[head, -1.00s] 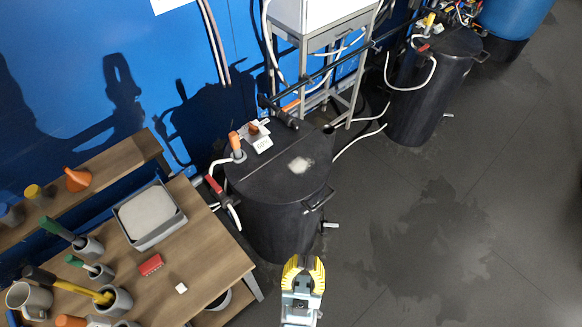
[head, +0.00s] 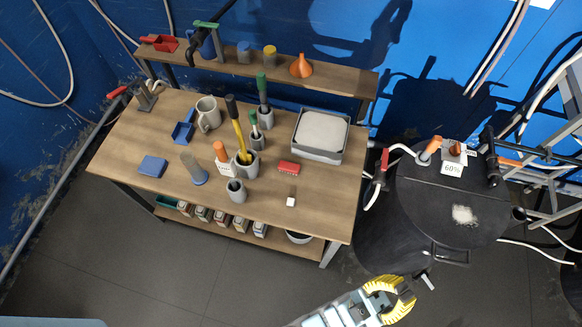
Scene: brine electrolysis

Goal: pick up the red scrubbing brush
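A small red block-shaped item (head: 288,167), which looks like the red scrubbing brush, lies flat on the wooden table (head: 330,206). It is in front of the grey tray and right of the grey cups; its bristles cannot be made out. My gripper (head: 404,292), with yellow fingers, is at the bottom of the head view. It is away from the brush, off the table's right front side and in front of the black barrel. Its fingers are apart with nothing visible between them.
Grey cups with long-handled tools (head: 247,160), a grey tray (head: 320,137), a small white cube (head: 291,202) and a blue block (head: 152,166) are on the table. A raised shelf (head: 335,82) runs behind. A black barrel (head: 440,210) with hoses stands right of the table.

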